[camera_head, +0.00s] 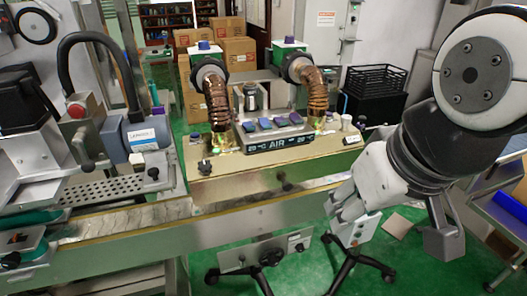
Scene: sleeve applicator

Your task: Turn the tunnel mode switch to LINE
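The tunnel unit stands on the metal bench with a dark panel (278,143) reading AIR between numbers. A small black knob (205,167) sits at the left of its front deck. I cannot tell whether this knob is the mode switch. A small label plate (352,140) is at the deck's right end, too small to read. No LINE marking is legible. My gripper (394,222) is at the right, in front of and below the unit's right end. Its two fingers look spread and empty, apart from the knob and the panel.
Two ribbed copper-coloured hoses (217,100) rise from the deck. A blue-grey motor (140,132) and an applicator with a red button (76,108) stand at the left. A black crate (376,82) is behind. A shelf cart (505,215) is at the right edge. Open green floor shows below.

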